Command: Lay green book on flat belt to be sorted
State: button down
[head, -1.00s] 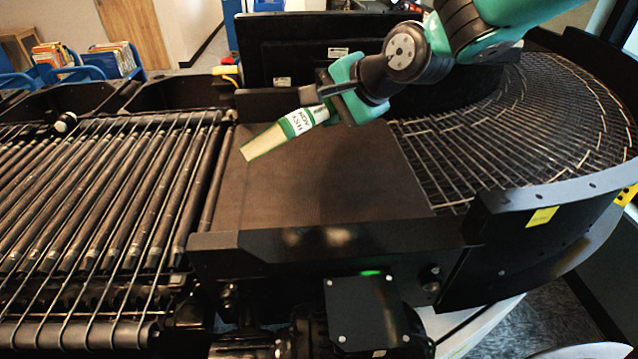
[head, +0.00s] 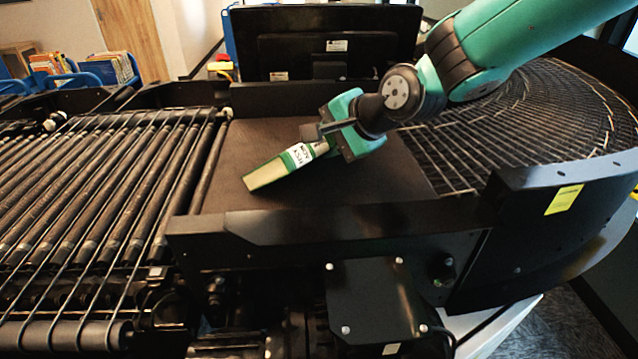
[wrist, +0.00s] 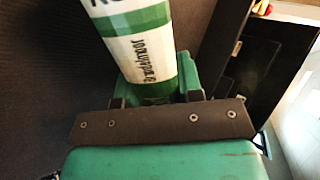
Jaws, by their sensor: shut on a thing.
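The green book (head: 275,169) has a white label and pale page edges, and it is tilted, with its lower end toward the left. My gripper (head: 322,137) is shut on its right end. The book is over the flat dark belt (head: 240,140), its lower end close to the surface; I cannot tell whether it touches. In the wrist view the spine of the book (wrist: 135,40), green and white with lettering, stands out from between the fingers of my gripper (wrist: 155,95). The end inside the fingers is hidden.
Metal rollers with wire guides (head: 100,190) lie left of the belt. A curved wire-mesh conveyor (head: 530,120) lies to the right. A black side rail (head: 330,222) runs along the near edge. A dark monitor (head: 325,45) stands behind. Bare belt surrounds the book.

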jog(key=shift+r, duration=0.1)
jog(key=c, duration=0.9)
grip_release()
jog(key=shift+p+v, duration=1.65)
jog(key=shift+v, duration=2.3)
